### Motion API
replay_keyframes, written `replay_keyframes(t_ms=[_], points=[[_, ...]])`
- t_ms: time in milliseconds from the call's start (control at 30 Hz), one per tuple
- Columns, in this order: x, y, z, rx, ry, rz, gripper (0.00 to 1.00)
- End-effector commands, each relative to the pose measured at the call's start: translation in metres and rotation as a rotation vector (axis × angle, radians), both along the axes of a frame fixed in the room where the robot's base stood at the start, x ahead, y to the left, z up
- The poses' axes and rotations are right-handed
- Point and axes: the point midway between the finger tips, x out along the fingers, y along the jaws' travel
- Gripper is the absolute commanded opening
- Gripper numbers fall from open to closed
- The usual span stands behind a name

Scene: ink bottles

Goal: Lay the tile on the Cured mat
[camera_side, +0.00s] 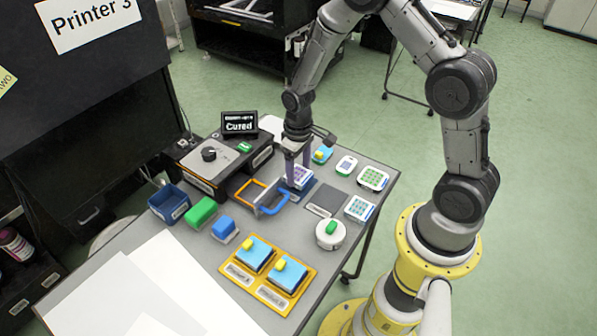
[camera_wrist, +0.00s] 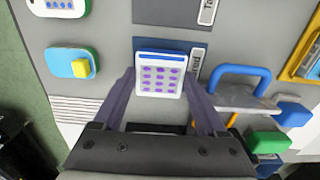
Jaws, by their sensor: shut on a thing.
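My gripper (camera_side: 297,168) is shut on a white tile (camera_side: 301,177) with rows of purple dots. The tile also shows between my fingers in the wrist view (camera_wrist: 160,78). It is right over a blue mat (camera_wrist: 165,44), whose far part shows past the tile's edge; I cannot tell whether the tile touches it. A dark grey mat (camera_side: 326,199) lies bare beside it to the right in the side view. A black sign (camera_side: 240,125) reading "Cured" stands on the machine at the back.
Blue and orange handled tools (camera_side: 270,202) stand close to the left of the blue mat. Other tiles (camera_side: 373,178) lie to the right, and a white round pot (camera_side: 330,233) with a green knob is nearer.

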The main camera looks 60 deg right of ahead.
Motion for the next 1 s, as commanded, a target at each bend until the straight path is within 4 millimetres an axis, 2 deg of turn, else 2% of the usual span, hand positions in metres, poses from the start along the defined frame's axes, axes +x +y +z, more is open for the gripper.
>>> replay_keyframes(t_ms=[100,467,500,600,867,1000], points=[[0.000,0.000,-0.011,0.000,-0.001,0.000,0.27],[0.001,0.000,-0.014,0.000,-0.002,0.000,0.27],[0.000,0.000,-0.014,0.000,-0.002,0.000,0.80],[0.000,0.000,-0.014,0.000,-0.002,0.000,0.98],[0.000,0.000,-0.013,0.000,-0.002,0.000,1.00],[0.001,0.000,-0.003,-0.001,-0.005,0.000,1.00]])
